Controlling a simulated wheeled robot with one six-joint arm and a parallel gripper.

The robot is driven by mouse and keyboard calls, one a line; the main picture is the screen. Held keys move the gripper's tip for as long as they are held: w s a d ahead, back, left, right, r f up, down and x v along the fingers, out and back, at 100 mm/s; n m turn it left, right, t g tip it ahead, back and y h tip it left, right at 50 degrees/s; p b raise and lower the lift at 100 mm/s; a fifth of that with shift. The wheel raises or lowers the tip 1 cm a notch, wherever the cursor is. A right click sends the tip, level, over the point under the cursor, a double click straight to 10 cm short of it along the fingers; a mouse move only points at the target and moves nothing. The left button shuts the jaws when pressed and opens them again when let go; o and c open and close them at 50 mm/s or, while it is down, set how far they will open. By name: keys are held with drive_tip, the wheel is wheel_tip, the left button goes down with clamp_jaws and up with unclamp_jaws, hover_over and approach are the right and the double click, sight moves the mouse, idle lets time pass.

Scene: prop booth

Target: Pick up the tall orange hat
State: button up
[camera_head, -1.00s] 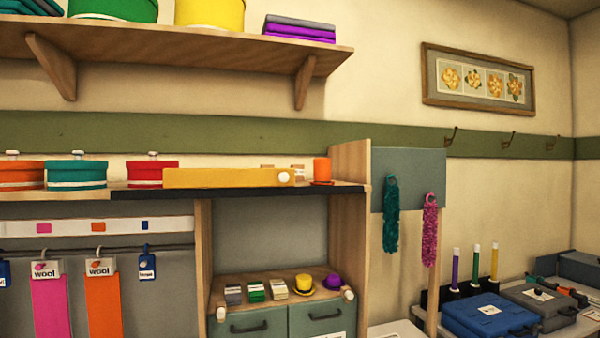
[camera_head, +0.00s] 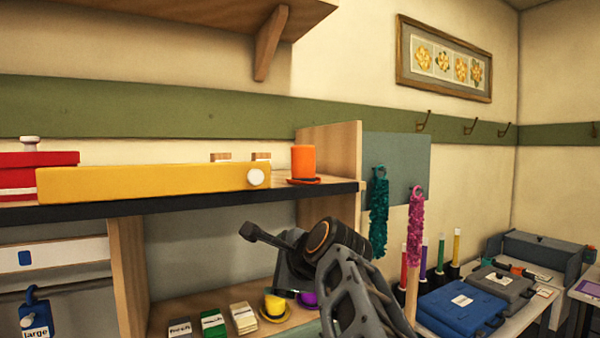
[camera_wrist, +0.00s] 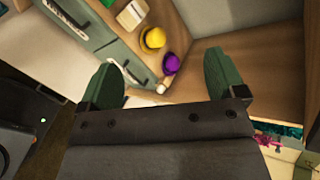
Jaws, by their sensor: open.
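The tall orange hat (camera_head: 304,162) stands upright near the right end of the upper shelf with the black front edge, next to the wooden end panel. It is not seen in the wrist view. My gripper (camera_wrist: 158,80) is open and empty, with its two green fingers spread apart in the wrist view. In the head view my arm rises from the lower right, and its end (camera_head: 262,234) is below the upper shelf, in front of the lower compartment. The hat is above it and apart from it.
A long yellow box (camera_head: 150,184) with a white knob lies left of the hat. The wooden end panel (camera_head: 335,150) stands close on its right. Below are a yellow hat (camera_head: 275,305), a purple hat (camera_head: 308,298) and card stacks. Teal (camera_head: 379,210) and pink (camera_head: 415,225) boas hang at right.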

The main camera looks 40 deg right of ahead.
drive_tip(key=d+r+m+t+h, duration=0.2)
drive_tip(key=d+r+m, duration=0.4)
drive_tip(key=r, duration=0.4)
drive_tip(key=m+t+h+p, duration=0.1)
drive_tip(key=m+t, duration=0.2)
drive_tip(key=m, duration=0.5)
approach(309, 154)
drive_tip(key=f, duration=0.2)
drive_tip(key=shift+m+h, duration=0.3)
drive_tip(key=shift+h, duration=0.1)
drive_tip(key=p+x, duration=0.1)
drive_tip(key=x, duration=0.1)
drive_tip(key=r+p+x, duration=0.1)
drive_tip(key=x, duration=0.4)
drive_tip(key=shift+w+a+r+p, duration=0.2)
drive_tip(key=shift+a+r+p, duration=0.05)
drive_tip(key=shift+r+p, duration=0.15)
drive_tip(key=shift+p+x, duration=1.1)
drive_tip(key=shift+x, duration=2.1)
drive_tip(key=shift+f, duration=0.15)
drive_tip(key=shift+c, duration=0.4)
drive_tip(key=c, duration=0.9)
